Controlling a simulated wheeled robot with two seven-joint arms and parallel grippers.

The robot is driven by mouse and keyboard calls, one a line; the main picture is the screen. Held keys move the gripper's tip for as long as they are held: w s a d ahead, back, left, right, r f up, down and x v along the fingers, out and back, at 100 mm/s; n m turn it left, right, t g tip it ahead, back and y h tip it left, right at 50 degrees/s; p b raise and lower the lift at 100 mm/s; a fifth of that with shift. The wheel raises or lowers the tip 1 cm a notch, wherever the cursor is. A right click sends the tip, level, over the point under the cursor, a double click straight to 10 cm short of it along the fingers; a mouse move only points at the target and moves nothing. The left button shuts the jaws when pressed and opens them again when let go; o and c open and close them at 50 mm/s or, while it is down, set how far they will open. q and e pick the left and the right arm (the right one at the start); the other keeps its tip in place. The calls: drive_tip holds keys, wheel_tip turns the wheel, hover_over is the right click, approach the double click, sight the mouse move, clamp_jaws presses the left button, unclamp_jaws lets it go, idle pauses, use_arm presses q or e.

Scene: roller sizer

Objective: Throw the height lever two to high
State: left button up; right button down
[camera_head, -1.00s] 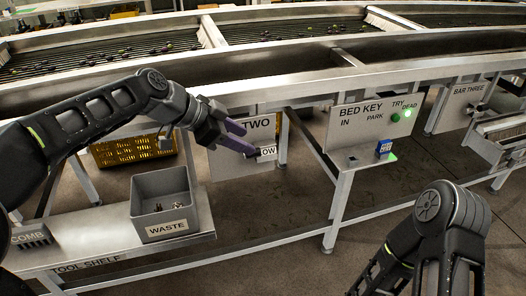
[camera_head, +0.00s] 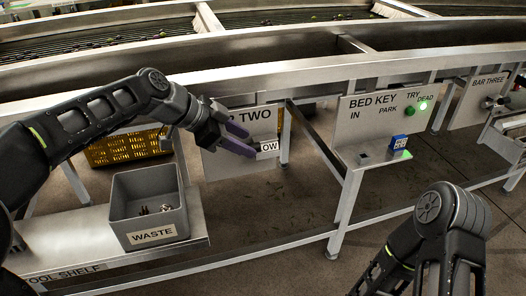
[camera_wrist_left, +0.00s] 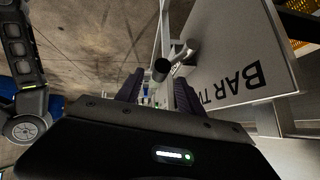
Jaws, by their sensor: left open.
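The grey panel marked "TWO" (camera_head: 225,168) hangs under the machine frame. Its lettering reads "BAR T…" in the left wrist view (camera_wrist_left: 245,60). A white plate reading "OW" (camera_head: 269,147), its first letter covered, is at the panel's right side. A short metal lever with a dark round end (camera_wrist_left: 163,68) stands out from the panel in the left wrist view, just beyond and between the finger lines. My left gripper (camera_head: 248,142) is open and empty in front of the panel, its purple fingers (camera_wrist_left: 157,92) pointing towards the lever. My right gripper is out of frame.
A grey WASTE bin (camera_head: 118,209) with small parts inside stands on the tool shelf (camera_head: 75,245) below my left arm. A bed key panel (camera_head: 350,130) with a blue block (camera_head: 399,142) is to the right. A yellow crate (camera_head: 110,151) sits behind.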

use_arm(q)
drive_tip(key=x, duration=0.7)
drive_tip(key=shift+d+f, duration=0.15)
drive_tip(key=shift+d, duration=0.05)
drive_tip(key=shift+w, duration=0.1)
drive_tip(key=shift+c, duration=0.3)
drive_tip(key=c, duration=0.9)
clamp_jaws()
drive_tip(key=shift+f, duration=0.1)
